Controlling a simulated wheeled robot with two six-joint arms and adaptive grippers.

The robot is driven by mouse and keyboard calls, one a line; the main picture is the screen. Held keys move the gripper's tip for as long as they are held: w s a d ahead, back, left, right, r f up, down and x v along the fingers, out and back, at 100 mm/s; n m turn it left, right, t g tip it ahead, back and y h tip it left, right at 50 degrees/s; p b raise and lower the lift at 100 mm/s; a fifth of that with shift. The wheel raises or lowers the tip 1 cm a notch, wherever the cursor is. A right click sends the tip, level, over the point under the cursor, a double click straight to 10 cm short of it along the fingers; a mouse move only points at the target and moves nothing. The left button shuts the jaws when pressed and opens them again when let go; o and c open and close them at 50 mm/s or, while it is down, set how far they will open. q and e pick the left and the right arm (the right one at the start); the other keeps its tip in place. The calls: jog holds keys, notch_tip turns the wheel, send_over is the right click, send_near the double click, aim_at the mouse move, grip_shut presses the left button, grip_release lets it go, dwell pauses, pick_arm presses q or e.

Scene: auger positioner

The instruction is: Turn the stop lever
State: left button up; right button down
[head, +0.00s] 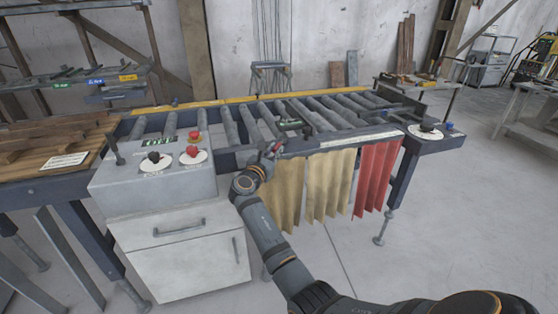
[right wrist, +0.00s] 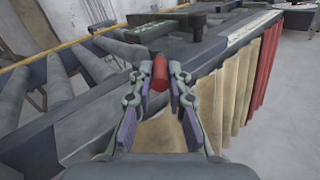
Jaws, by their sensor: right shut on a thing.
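The stop lever's red grip (right wrist: 160,73) shows between my right gripper's fingertips (right wrist: 159,80) in the right wrist view. My right gripper (head: 273,152) is shut on it at the front edge of the roller conveyor (head: 228,124). In the head view only a small red bit (head: 277,146) of the grip shows at the fingertips. The lever's base and its pivot are mostly hidden by the gripper, so its angle is hard to tell. My left gripper is not in view.
A grey control box (head: 150,186) with red and black knobs stands left of the gripper. Beige curtain strips (head: 330,180) and red strips (head: 376,172) hang below the conveyor's front rail. A black knob (head: 427,128) sits at the right end. The floor in front is clear.

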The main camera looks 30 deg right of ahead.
jog(key=shift+w+a+m+g+h+b, duration=0.2)
jog(key=shift+w+m+g+h+b, duration=0.25)
jog(key=shift+m+g+b, duration=0.3)
jog(key=shift+s+r, duration=0.1)
jog(key=c, duration=1.3)
grip_release()
jog(key=v, duration=0.7)
jog(key=shift+a, duration=0.2)
jog(key=shift+s, duration=0.1)
